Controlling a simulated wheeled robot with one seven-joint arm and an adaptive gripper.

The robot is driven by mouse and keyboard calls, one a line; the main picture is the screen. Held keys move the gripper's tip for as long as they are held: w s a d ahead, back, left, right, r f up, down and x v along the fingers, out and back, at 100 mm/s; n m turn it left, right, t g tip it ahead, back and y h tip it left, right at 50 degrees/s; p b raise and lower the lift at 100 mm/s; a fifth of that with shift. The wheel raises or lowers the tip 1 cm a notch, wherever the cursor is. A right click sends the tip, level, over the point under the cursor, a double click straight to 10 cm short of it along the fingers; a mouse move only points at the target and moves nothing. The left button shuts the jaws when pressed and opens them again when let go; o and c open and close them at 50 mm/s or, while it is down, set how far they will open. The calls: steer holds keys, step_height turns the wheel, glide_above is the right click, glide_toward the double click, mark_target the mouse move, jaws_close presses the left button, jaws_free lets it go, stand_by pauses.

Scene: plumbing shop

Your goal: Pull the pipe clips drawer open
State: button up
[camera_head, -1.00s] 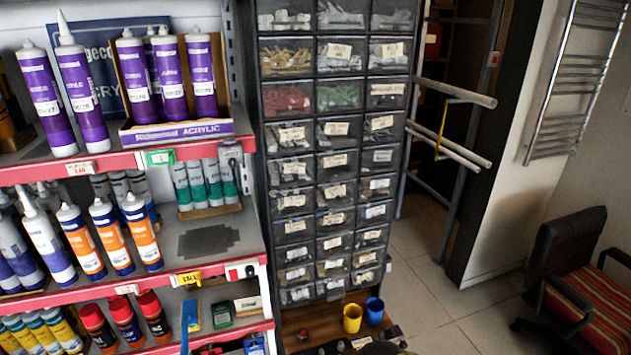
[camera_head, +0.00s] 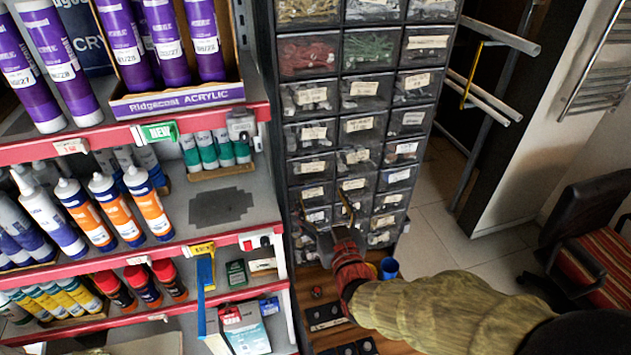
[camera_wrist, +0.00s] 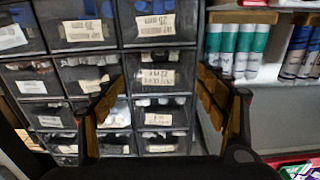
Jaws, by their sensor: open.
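The drawer cabinet (camera_head: 347,127) stands in the middle of the head view, with columns of clear-fronted small drawers in a dark frame. Most drawers carry a cream label; the writing is too small to read, so I cannot tell which one is for pipe clips. My gripper (camera_head: 328,208) is open and empty in front of the lower drawers, its fingers spread apart. In the wrist view the gripper (camera_wrist: 160,88) has a labelled drawer (camera_wrist: 163,78) between its fingers. The drawers I see look shut. The gripper and arm hide part of the lowest rows.
Shelves (camera_head: 222,205) with purple tubes, orange bottles and other goods stand close on the left. A blue cup (camera_head: 389,266) stands below the cabinet by my arm. Pipes on a rack (camera_head: 490,95) and a chair (camera_head: 575,240) are on the right. Floor between cabinet and chair is clear.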

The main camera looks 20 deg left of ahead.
mark_target(311, 176)
steer(key=x, duration=0.6)
steer(key=shift+w+a, duration=0.25)
steer(key=shift+w, duration=0.05)
steer(key=shift+c, duration=0.6)
steer(key=shift+d+r, duration=0.1)
steer(key=c, duration=1.7)
jaws_close()
